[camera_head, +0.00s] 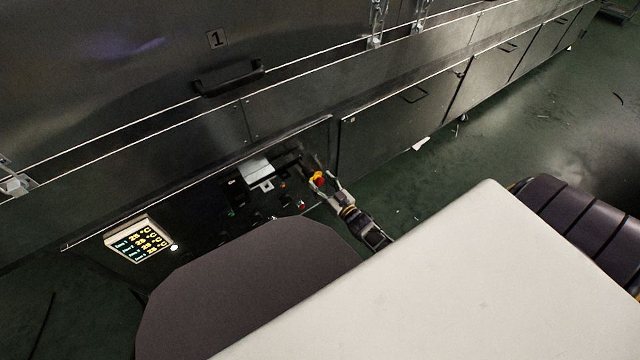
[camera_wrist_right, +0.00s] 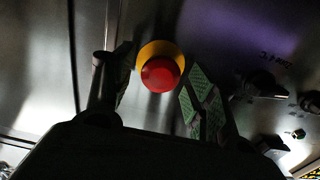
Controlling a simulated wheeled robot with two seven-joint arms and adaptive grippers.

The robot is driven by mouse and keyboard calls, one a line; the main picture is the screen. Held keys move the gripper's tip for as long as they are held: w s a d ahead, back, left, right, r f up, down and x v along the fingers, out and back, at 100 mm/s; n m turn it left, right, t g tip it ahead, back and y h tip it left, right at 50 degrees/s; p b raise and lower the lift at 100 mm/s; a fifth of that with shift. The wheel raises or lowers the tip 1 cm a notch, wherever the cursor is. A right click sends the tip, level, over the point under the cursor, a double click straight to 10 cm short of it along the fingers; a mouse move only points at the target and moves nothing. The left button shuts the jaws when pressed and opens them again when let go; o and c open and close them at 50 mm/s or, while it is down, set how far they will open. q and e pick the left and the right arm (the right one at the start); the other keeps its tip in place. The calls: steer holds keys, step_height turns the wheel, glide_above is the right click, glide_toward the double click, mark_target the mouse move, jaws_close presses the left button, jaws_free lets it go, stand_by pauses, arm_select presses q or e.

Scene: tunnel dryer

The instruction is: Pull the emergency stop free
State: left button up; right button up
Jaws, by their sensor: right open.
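The emergency stop (camera_head: 318,179) is a red mushroom button on a yellow base, on the dryer's dark control panel. In the right wrist view the red button (camera_wrist_right: 160,74) sits in front of its yellow base (camera_wrist_right: 158,50), near the top middle. My right gripper (camera_head: 328,184) is at the button in the head view. In the right wrist view its fingers (camera_wrist_right: 158,88) are spread, one on each side of the button. I cannot tell whether either finger touches it. My left gripper is not in view.
A lit temperature display (camera_head: 141,240) is at the panel's left. A grey box-like fitting (camera_head: 257,171) sits left of the emergency stop. Dark knobs (camera_wrist_right: 262,84) are right of the button in the wrist view. A door handle (camera_head: 229,78) is above. Green floor (camera_head: 560,110) is open at right.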

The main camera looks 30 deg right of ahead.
steer(key=shift+w, duration=0.65)
steer(key=shift+c, duration=0.5)
steer(key=shift+r, duration=0.1)
jaws_close()
